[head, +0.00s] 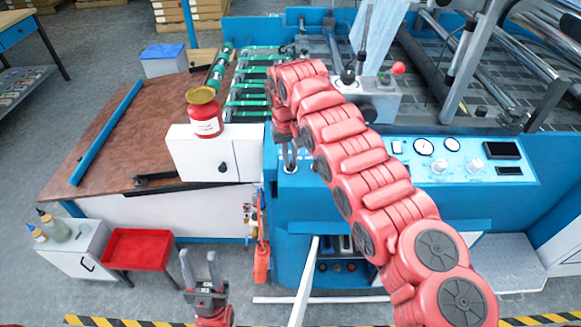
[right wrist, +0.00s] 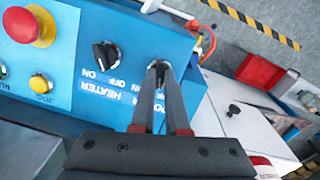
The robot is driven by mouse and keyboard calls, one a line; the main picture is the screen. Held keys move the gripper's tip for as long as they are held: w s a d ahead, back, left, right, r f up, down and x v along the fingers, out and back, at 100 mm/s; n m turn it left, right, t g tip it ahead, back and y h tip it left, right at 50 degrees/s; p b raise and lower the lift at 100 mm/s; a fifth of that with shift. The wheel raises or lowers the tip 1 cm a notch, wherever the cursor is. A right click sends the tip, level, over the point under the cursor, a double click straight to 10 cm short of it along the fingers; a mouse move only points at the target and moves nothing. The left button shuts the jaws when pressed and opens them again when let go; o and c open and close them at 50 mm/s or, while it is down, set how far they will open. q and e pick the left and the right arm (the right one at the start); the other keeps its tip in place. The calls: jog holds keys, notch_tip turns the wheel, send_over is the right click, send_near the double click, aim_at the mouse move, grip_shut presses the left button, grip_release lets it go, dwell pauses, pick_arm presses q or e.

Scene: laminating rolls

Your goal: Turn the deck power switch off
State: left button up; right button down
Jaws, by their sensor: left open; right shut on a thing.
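The deck power switch (right wrist: 159,64) is a small knob on the blue panel, almost wholly hidden between my right fingertips in the right wrist view. Partly covered lettering lies beside it, and its exact angle cannot be told. My right gripper (right wrist: 158,73) is shut on this switch. In the head view the right gripper (head: 288,162) reaches down to the front panel (head: 300,185) left of the gauges, under my red arm. My left gripper (head: 202,268) is open and empty, low in front of the machine, away from the panel.
Beside the switch are a black heater knob (right wrist: 106,55), a red mushroom button (right wrist: 30,26) and a yellow jog button (right wrist: 41,84). A white cabinet (head: 190,160) carries a red jar (head: 204,117). A red tray (head: 137,248) stands at lower left.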

jog(key=shift+s+f+n+h+b, duration=0.15)
jog(key=shift+n+b, duration=0.3)
jog(key=shift+n, duration=0.3)
jog(key=shift+f+n+h+b, duration=0.15)
jog(key=shift+n+b, duration=0.25)
jog(key=shift+n, duration=0.35)
jog(key=shift+r, duration=0.1)
jog(key=c, duration=0.9)
grip_release()
jog(key=shift+a, duration=0.1)
